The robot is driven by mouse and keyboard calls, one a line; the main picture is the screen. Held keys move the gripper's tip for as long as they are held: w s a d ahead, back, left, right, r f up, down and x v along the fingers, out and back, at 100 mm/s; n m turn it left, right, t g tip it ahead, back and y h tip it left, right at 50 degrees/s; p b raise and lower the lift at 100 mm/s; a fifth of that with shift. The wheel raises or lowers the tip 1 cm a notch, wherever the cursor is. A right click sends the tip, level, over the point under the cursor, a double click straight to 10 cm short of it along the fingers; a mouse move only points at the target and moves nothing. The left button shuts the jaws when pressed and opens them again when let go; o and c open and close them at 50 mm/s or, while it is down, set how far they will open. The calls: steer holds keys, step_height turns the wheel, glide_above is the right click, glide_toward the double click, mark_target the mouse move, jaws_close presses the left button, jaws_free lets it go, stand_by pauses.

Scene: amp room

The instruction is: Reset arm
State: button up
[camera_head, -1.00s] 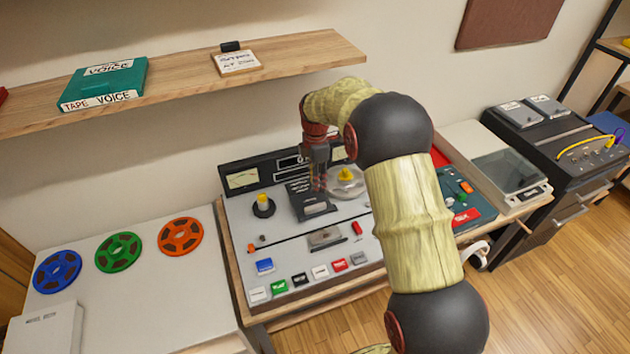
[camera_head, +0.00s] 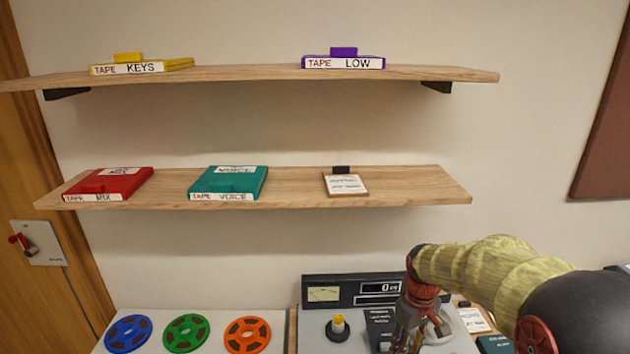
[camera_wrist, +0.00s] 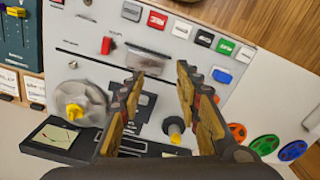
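My gripper (camera_head: 408,338) is at the lower right of the head view, over the tape machine (camera_head: 313,325), with the arm reaching in from the right. In the wrist view my gripper (camera_wrist: 160,90) points down at the machine's panel (camera_wrist: 110,25). Its two fingers stand apart with nothing between them. Below the fingers are a dark block, a grey slot and a yellow-tipped spindle (camera_wrist: 174,130). A second yellow-tipped hub (camera_wrist: 75,111) sits on a clear reel to the left.
Two wall shelves hold tape boxes: yellow KEYS (camera_head: 140,66), purple LOW (camera_head: 343,62), red MIX (camera_head: 108,184) and teal VOICE (camera_head: 230,183). A small card (camera_head: 345,184) lies on the lower shelf. Blue (camera_head: 128,333), green (camera_head: 186,333) and orange (camera_head: 247,334) reels lie left of the machine.

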steer(key=s+a+r+m+t, duration=0.2)
steer(key=s+r, duration=0.5)
steer(key=s, duration=0.4)
steer(key=s+a+r+m+t, duration=0.1)
steer(key=s+r+m+t, duration=0.1)
steer(key=s+r, duration=0.6)
steer(key=shift+s+a+r+m+t+b, duration=0.35)
steer(key=shift+s+t, duration=0.55)
steer(key=shift+s, duration=1)
